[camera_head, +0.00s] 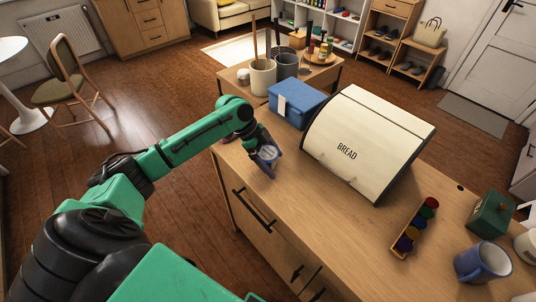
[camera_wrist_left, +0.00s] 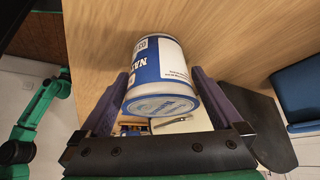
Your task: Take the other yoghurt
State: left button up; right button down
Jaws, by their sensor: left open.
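A blue and white yoghurt tub (camera_head: 268,153) is by the near left edge of the wooden counter, at my left gripper (camera_head: 268,162). In the left wrist view the yoghurt tub (camera_wrist_left: 160,72) lies between the two fingers of my left gripper (camera_wrist_left: 160,78), its round end towards the camera. The jaws are open around it; I cannot tell whether either finger touches it. No second yoghurt tub can be made out. My right gripper is not in view.
On the wooden counter (camera_head: 290,205) stand a cream bread box (camera_head: 345,145) and a blue lidded box (camera_head: 297,100). A rack of coloured pots (camera_head: 413,232), a green box (camera_head: 489,214) and a blue mug (camera_head: 482,262) are at the right. The counter's front middle is bare.

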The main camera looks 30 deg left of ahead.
pick_arm(q)
jog(key=shift+f, duration=0.15)
jog(key=c, duration=1.3)
